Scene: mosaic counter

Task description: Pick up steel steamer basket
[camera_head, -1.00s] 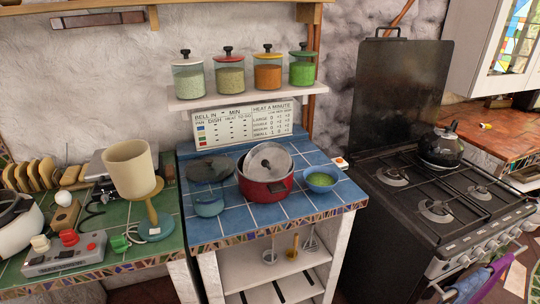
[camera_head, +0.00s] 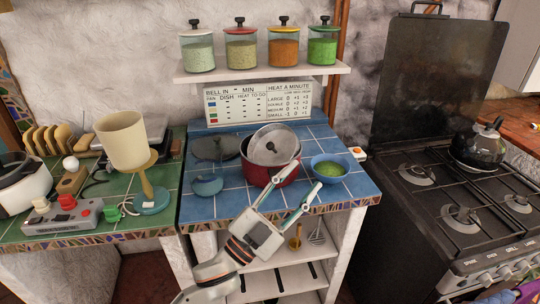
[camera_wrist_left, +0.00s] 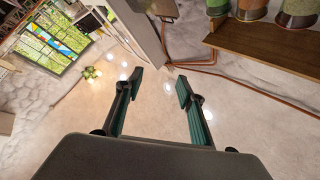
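A round steel piece (camera_head: 285,140) with a dark knob, which I take to be the steel steamer basket, leans tilted in the red pot (camera_head: 262,174) on the blue tiled counter. I cannot tell whether it is the basket or a lid. My left gripper (camera_head: 306,176) comes in from below in the head view, with its fingers apart and empty, in front of the pot's right side. In the wrist view the same gripper (camera_wrist_left: 160,82) is open with nothing between its fingers. The steel piece does not show there. My right gripper is not in view.
A blue bowl (camera_head: 328,168) with green contents stands close right of the pot. A small blue pot (camera_head: 207,186) and a dark pan (camera_head: 215,147) stand to its left. A shelf with jars (camera_head: 261,73) hangs above. The stove (camera_head: 440,215) is at the right.

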